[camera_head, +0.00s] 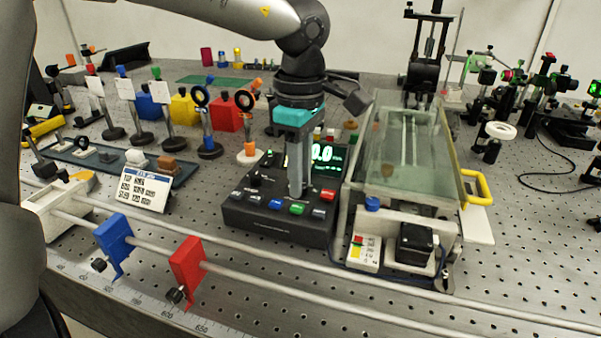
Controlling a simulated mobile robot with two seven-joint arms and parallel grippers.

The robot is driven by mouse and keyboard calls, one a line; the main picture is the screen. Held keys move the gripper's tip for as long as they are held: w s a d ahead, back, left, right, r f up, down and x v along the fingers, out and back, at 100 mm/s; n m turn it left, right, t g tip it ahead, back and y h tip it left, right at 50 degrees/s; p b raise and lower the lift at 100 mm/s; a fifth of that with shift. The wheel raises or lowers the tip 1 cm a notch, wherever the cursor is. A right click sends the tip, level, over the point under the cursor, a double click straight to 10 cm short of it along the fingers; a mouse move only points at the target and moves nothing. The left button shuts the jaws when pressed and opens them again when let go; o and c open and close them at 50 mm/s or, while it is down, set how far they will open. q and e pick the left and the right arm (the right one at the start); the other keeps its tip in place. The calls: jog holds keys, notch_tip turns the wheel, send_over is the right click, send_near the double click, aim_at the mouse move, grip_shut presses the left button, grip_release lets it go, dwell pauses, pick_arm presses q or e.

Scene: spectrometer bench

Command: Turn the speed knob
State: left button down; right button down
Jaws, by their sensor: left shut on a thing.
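The black control box (277,226) stands on the bench at the middle. It has a lit display (326,158) reading partly "0.0" and a row of coloured buttons along its front. A small black knob (255,179) shows on the left of its top. My left gripper (297,190) points straight down onto the middle of the box top, right of that knob. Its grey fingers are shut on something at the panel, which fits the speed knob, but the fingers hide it. My right gripper is not in view.
A glass-topped tank (405,150) with a yellow handle (479,187) stands close right of the box. Rails with a blue clamp (115,241) and a red clamp (187,266) run in front. A labelled card (145,190) and several optic posts stand left.

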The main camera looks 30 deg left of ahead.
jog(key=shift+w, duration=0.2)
pick_arm(q)
jog(key=c, duration=1)
grip_release()
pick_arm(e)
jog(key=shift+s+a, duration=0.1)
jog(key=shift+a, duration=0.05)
